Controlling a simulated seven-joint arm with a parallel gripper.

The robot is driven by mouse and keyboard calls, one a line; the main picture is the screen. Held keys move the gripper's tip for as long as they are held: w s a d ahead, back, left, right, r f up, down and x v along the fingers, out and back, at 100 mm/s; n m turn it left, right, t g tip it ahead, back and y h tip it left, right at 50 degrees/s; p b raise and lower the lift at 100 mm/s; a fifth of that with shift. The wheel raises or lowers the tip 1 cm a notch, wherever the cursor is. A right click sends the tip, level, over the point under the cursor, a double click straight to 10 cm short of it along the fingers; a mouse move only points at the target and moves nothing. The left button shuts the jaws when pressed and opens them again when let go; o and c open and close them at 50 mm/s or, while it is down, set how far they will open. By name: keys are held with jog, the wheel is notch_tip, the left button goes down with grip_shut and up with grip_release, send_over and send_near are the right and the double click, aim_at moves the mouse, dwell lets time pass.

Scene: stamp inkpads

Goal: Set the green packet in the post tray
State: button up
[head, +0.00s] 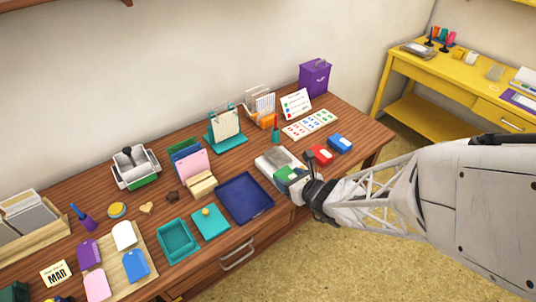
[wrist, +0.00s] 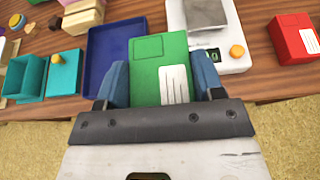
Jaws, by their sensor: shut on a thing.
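My gripper (head: 303,183) is shut on the green packet (head: 282,175), at the front right of the wooden desk. In the wrist view the green packet (wrist: 160,58) lies between the two blue-grey fingers of my gripper (wrist: 158,68), with a white label facing up. The post tray appears to be the dark blue, shallow, empty tray (head: 245,197), just left of the packet in the head view. In the wrist view this tray (wrist: 103,48) is left of and partly behind the packet. Any gap below the packet cannot be judged.
A white scale (head: 270,162) with a grey plate is beside the packet. A red box (head: 319,154) and a blue box (head: 340,143) are to its right.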

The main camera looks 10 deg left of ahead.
jog(key=s+a+f, duration=0.1)
jog(key=s+f, duration=0.1)
jog(key=s, duration=0.6)
jog(key=s+a+f, duration=0.2)
jog(key=s, duration=0.6)
jog(key=shift+a+f, duration=0.2)
jog(key=shift+a, duration=0.1)
send_over(250, 205)
jog(key=shift+f, duration=0.75)
jog(key=shift+f, duration=0.1)
jog(key=shift+f, duration=1.65)
jog(key=shift+f, duration=0.15)
